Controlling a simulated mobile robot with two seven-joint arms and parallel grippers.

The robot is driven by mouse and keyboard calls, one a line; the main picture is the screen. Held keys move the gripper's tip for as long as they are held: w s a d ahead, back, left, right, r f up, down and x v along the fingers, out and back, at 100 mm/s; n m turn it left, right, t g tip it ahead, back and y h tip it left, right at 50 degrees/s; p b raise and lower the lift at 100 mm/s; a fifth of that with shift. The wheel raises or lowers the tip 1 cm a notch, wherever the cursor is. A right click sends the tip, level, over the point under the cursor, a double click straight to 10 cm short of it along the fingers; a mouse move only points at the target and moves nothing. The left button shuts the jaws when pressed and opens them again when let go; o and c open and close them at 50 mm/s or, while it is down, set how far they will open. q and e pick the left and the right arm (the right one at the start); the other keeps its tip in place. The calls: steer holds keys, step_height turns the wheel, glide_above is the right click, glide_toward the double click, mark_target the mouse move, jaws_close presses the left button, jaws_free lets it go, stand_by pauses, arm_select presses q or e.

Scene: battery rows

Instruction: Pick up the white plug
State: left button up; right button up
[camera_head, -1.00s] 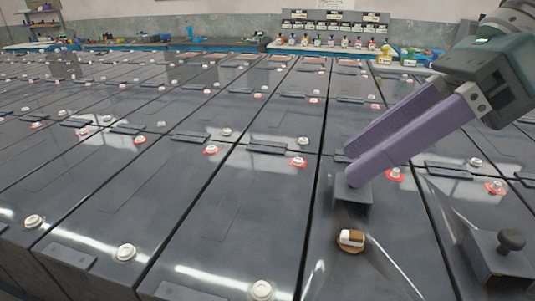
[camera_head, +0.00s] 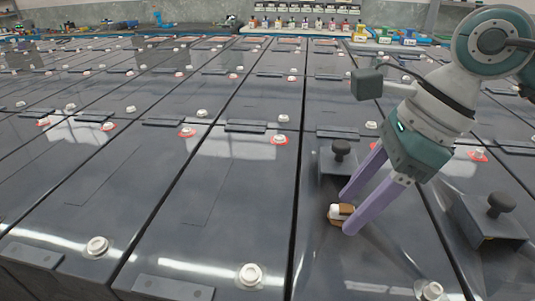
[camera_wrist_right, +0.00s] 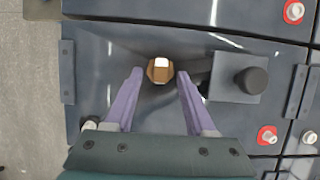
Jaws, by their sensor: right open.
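The white plug (camera_head: 343,210) sits on a brown base (camera_head: 334,220) on a dark battery top, in the right half of the head view. In the right wrist view the white plug (camera_wrist_right: 161,62) shows as a small white patch on the brown hexagonal base (camera_wrist_right: 153,77). My right gripper (camera_head: 347,212) is open, its two purple fingers reaching down to the plug, one finger at either side in the picture. In the right wrist view the open fingertips (camera_wrist_right: 159,72) lie left and right of the base, with gaps on both sides. My left gripper is not in view.
A dark block with a black knob (camera_head: 340,149) stands just behind the plug; it lies right of the plug in the wrist view (camera_wrist_right: 250,80). Another knobbed block (camera_head: 500,207) stands at the right. Rows of dark batteries with white caps (camera_head: 249,274) fill the surface.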

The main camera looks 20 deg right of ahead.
steer(key=shift+f, duration=0.15)
steer(key=shift+c, duration=0.2)
jaws_close()
stand_by(0.3)
